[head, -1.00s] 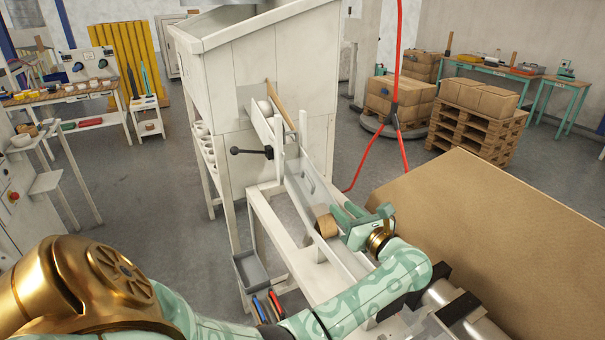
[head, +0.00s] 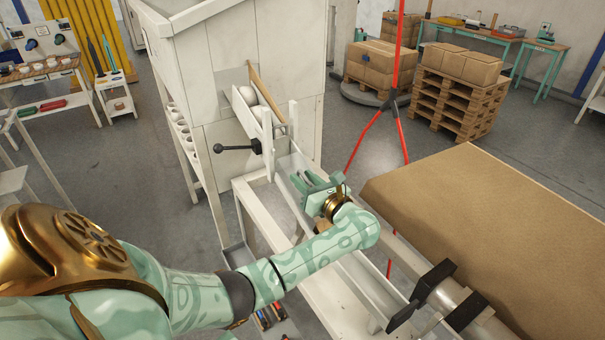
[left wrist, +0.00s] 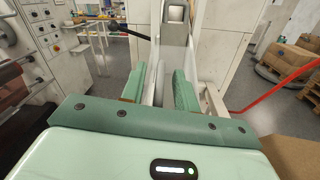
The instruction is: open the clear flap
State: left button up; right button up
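A thin see-through grey panel (head: 233,78) stands at the chute opening in the white cabinet's front; I take it for the clear flap, though its edges are faint. Its hinge and any handle cannot be made out. My left gripper (head: 309,186) is over the narrow white trough (head: 361,272), below and to the right of the panel and clear of it. In the left wrist view its two green fingers (left wrist: 160,85) are apart, with a thin pale wall visible between them and nothing clearly held. My right gripper is not in view.
White rolls (head: 262,113) sit in the sloping chute beside a wooden strip (head: 266,94). A black-knobbed lever (head: 237,147) sticks out of the cabinet (head: 255,60). Brown sheet (head: 480,215) covers the right side.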

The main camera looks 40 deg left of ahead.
pick_arm(q)
jog(key=shift+d, duration=0.1)
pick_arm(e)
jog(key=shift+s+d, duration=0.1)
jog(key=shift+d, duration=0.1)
pick_arm(q)
grip_shut()
jog(key=shift+r, duration=0.1)
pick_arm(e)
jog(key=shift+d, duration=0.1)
